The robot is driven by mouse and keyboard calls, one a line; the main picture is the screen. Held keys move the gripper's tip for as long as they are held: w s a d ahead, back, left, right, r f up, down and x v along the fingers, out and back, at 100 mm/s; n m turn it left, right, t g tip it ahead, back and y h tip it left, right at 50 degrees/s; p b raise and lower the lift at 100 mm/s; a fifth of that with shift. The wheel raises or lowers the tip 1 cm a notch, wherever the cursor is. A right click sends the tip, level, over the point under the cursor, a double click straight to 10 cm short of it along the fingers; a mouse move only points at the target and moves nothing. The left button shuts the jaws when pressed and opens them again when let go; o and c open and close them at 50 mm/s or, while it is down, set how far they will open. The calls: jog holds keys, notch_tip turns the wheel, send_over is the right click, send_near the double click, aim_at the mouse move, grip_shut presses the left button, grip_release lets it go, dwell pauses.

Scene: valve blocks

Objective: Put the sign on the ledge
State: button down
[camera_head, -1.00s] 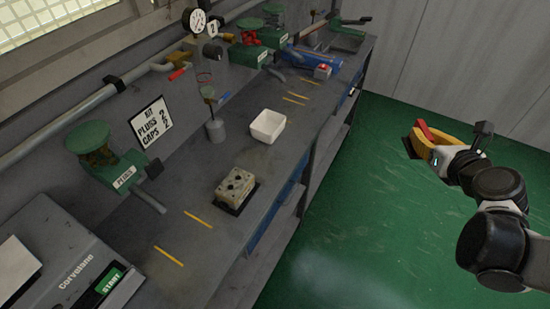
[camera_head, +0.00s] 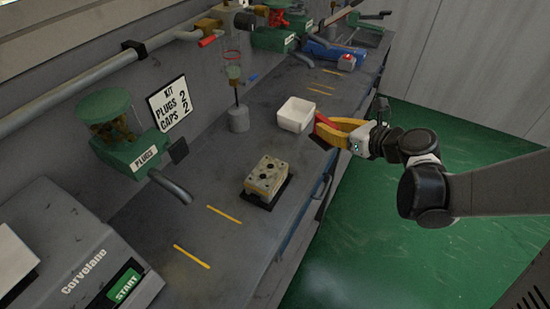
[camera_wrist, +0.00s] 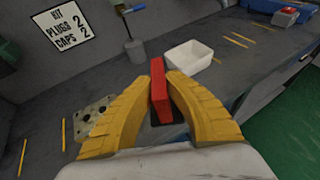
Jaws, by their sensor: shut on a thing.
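My gripper (camera_head: 335,130) has yellow ribbed fingers and is shut on a flat red piece (camera_wrist: 160,90), perhaps the sign, seen nearly edge-on. Its face is not readable. The red piece also shows in the head view (camera_head: 325,129), above the bench's right edge, beside the white bin (camera_head: 296,114). In the wrist view it stands roughly upright between the fingertips. I cannot clearly make out which surface is the ledge. A white board lettered KIT PLUGS 2 CAPS 2 (camera_head: 169,103) leans at the back of the bench.
The grey bench (camera_head: 210,170) carries a beige valve block (camera_head: 267,177) on a dark pad, a green PLUGS dispenser (camera_head: 140,155) and a Corvelane machine (camera_head: 75,260) with a green START button. More green devices stand at the far end. Green floor (camera_head: 370,240) is clear at right.

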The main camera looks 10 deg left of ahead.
jog(key=w+a+f+b, duration=0.1)
jog(key=a+f, duration=0.1)
jog(key=a, duration=0.1)
jog(key=w+a+f+b, duration=0.2)
jog(key=a, duration=0.2)
jog(key=w+a+f+b, duration=0.1)
jog(key=w+a+f, duration=0.1)
jog(key=a+f, duration=0.1)
jog(key=shift+a, duration=0.6)
jog(key=shift+w+a+f+b, duration=0.1)
jog(key=shift+f+b, duration=0.15)
jog(key=shift+b, duration=0.1)
notch_tip(320, 180, down, 4)
jog(key=shift+r+b, duration=0.1)
jog(key=shift+b, duration=1)
jog(key=shift+r, duration=0.1)
jog(key=c, duration=1.8)
grip_release()
jog(key=shift+f, duration=0.2)
jog(key=shift+c, duration=0.2)
jog(key=o, duration=0.4)
jog(key=shift+c, duration=0.2)
jog(key=shift+r, duration=0.1)
